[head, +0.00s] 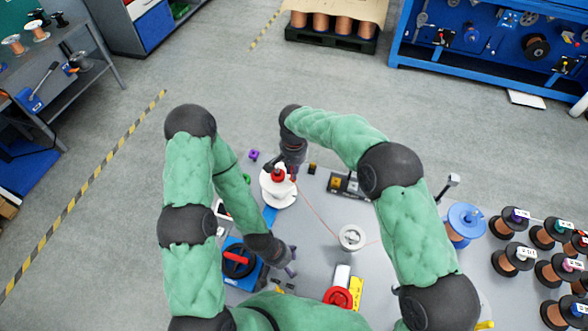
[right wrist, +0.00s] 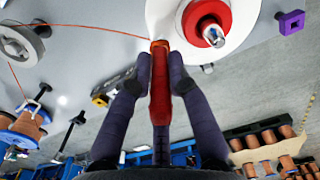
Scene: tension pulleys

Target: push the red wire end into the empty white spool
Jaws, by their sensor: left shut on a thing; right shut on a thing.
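The white spool (head: 272,198) stands beyond the middle of the table, with a red hub and metal shaft on top. In the right wrist view the spool (right wrist: 166,14) is at the top, partly cut off. My right gripper (right wrist: 160,66) is shut on the red wire end (right wrist: 159,100), a red sleeve between its fingers. The sleeve's tip is at the spool's rim in that view; I cannot tell if they touch. The red wire (right wrist: 85,28) runs from it to a grey pulley (right wrist: 18,46). My left gripper (head: 291,262) is shut nearer my body; what it holds is unclear.
The pulley (head: 352,238) stands right of centre on the table. A black wheel with a red handle (head: 236,259) is left of my left gripper. A red round part (head: 338,299) is near the front. A blue spool (head: 465,222) and several copper spools (head: 512,258) stand at right.

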